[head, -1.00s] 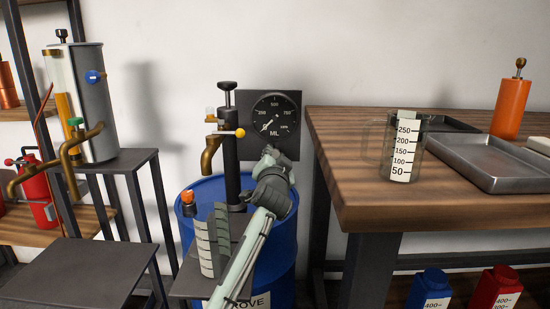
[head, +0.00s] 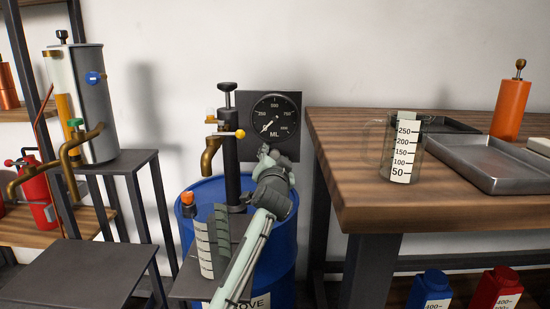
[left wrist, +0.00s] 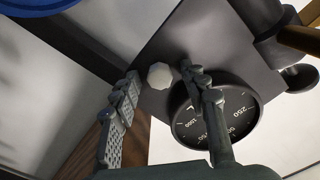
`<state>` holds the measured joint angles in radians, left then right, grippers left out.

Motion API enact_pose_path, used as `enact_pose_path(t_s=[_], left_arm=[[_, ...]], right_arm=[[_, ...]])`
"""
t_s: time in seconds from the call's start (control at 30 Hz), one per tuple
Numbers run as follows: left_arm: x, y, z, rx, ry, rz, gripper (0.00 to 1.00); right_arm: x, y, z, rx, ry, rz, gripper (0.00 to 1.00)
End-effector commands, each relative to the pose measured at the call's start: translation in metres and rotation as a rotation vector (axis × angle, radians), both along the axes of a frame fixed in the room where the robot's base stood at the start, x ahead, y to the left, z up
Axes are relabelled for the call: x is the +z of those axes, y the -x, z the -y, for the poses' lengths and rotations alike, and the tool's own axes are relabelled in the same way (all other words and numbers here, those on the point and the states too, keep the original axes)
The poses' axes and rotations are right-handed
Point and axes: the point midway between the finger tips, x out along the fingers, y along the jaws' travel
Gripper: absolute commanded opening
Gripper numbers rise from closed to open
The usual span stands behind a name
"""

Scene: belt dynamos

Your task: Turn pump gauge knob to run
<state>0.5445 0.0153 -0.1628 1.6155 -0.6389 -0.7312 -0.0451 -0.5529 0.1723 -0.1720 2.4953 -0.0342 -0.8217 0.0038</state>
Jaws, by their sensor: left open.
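The pump gauge (head: 274,115) is a round black dial marked ML on a dark square panel (head: 245,110) behind the blue drum. Its needle points to the lower left, near the zero. In the left wrist view the dial (left wrist: 217,112) is seen tilted, and a small pale faceted knob (left wrist: 160,75) sits on the panel beside it. My left gripper (head: 267,155) is at the panel's lower part, below the dial. In the left wrist view its open fingers (left wrist: 160,78) appear on either side of the knob; contact cannot be told. In the head view the gripper hides the knob.
The pump column and brass spout (head: 210,150) stand left of the gripper, over the blue drum (head: 287,225). A measuring jug (head: 386,160) and metal tray (head: 490,165) are on the wooden table (head: 350,180) at right. A grey stool (head: 75,270) stands at left.

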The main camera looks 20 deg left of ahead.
Motion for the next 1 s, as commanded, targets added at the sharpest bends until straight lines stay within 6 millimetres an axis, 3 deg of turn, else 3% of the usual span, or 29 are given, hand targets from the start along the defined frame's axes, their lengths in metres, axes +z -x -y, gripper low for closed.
enact_pose_path(t_s=[0.17,0.6,0.8,1.0], left_arm=[[-0.001,0.011,0.004,-0.001,0.000,0.000,0.44],[-0.001,0.095,0.028,-0.002,0.002,-0.001,0.44],[0.000,0.113,0.032,0.000,0.001,0.000,0.44],[0.000,0.116,0.033,0.000,0.000,0.000,0.44]], right_arm=[[0.000,0.000,0.000,0.000,0.001,0.001,0.40],[0.000,0.000,0.000,0.000,0.001,0.000,0.40],[0.000,0.000,0.000,0.000,0.000,0.000,0.40],[0.000,0.000,0.000,0.000,0.000,0.000,0.40]])
